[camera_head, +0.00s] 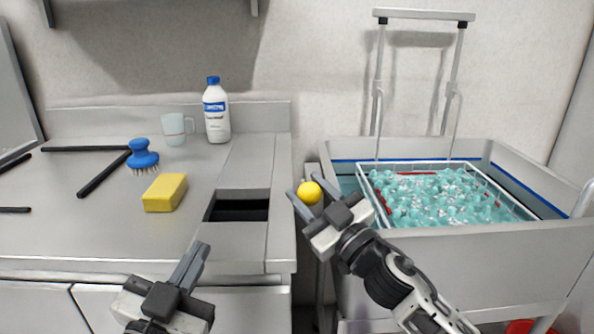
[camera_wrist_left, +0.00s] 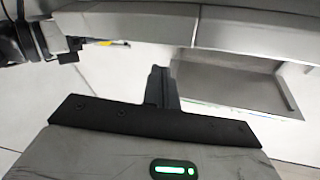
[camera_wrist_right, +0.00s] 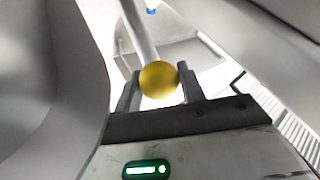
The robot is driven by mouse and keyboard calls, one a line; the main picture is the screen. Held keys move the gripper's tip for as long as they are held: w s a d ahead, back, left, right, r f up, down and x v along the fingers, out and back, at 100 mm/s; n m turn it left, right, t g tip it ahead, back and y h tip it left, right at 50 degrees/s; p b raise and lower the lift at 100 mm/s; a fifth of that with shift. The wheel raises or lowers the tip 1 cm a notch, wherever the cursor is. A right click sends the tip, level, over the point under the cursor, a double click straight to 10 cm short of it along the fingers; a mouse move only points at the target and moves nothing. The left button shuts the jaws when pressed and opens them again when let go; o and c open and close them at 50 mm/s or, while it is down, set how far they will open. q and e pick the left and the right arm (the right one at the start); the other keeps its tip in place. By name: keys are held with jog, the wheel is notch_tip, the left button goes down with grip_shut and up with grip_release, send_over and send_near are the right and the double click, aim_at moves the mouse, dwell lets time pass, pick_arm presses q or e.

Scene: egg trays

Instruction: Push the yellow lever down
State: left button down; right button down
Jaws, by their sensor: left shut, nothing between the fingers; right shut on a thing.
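The yellow lever's round knob (camera_head: 310,192) stands between the counter and the sink tub. In the right wrist view the knob (camera_wrist_right: 159,79) sits between the two fingers, on a pale rod that runs up the picture. My right gripper (camera_head: 304,197) is shut on the knob. The knob's lower side is partly hidden by the fingers in the head view. My left gripper (camera_head: 192,262) is shut and empty in front of the counter's edge. Its fingers (camera_wrist_left: 161,85) show together in the left wrist view.
The sink tub (camera_head: 450,247) at the right holds a wire rack (camera_head: 510,202) over bluish contents. On the counter (camera_head: 90,235) are a yellow sponge (camera_head: 165,193), a blue brush (camera_head: 142,155), a cup (camera_head: 174,129) and a white bottle (camera_head: 216,115). A rectangular opening (camera_head: 238,208) lies near the counter's right end.

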pick_arm(q)
jog(key=w+r, duration=0.1)
jog(key=w+d+r+h, duration=0.1)
jog(key=w, duration=0.1)
jog(key=w+d+r+g+h, duration=0.1)
jog(key=shift+w+d+r+n, duration=0.15)
jog(key=shift+w+n, duration=0.15)
jog(key=shift+w, duration=0.1)
pick_arm(e)
jog(key=shift+f, duration=0.1)
pick_arm(q)
jog(key=w+d+g+h, duration=0.1)
jog(key=w+d, duration=0.1)
jog(key=w+d+r+n+g+h, duration=0.1)
jog(key=w+d, duration=0.1)
jog(key=shift+d+g, duration=0.25)
jog(key=shift+g, duration=0.15)
jog(key=w+d+r+n+g+y, duration=0.2)
jog(key=w+d+r+n+g, duration=0.15)
jog(key=d+r+g, duration=0.35)
jog(key=s+a+r+n+g+y, duration=0.3)
jog(key=a+r+n, duration=0.1)
jog(key=r, duration=0.3)
jog(key=s+f+x, duration=0.1)
jog(key=s+x, duration=0.1)
jog(key=x, duration=1)
jog(key=shift+d+f, duration=0.2)
jog(key=shift+d, duration=0.1)
jog(key=shift+s, duration=0.1)
